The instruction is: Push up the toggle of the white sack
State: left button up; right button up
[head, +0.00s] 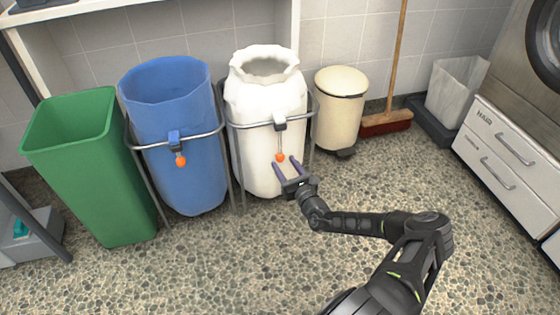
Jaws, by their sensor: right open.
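The white sack (255,105) stands open-topped in a grey metal ring stand at the centre. On its front, at the ring, is a small dark grey toggle (279,122). An orange ball (280,157) hangs below it on a thin cord. My right gripper (287,164) is open in front of the sack, its two fingers pointing at it, just below and around the orange ball's level. I cannot tell whether the fingers touch the sack or the ball. My left gripper is not in view.
A green bin (80,165) is further left. A cream pedal bin (340,105) and a broom (387,121) stand right. White drawers (505,160) edge the right. The pebbled floor in front is clear.

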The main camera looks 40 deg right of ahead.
aim_at(282, 161)
jog(key=w, duration=0.1)
jog(key=w+b, duration=0.1)
jog(key=w, duration=0.1)
jog(key=shift+w+d+f, duration=0.1)
jog(key=shift+w+d, duration=0.2)
jog(key=shift+w, duration=0.25)
jog(key=shift+c, duration=0.5)
grip_shut()
dwell(0.5)
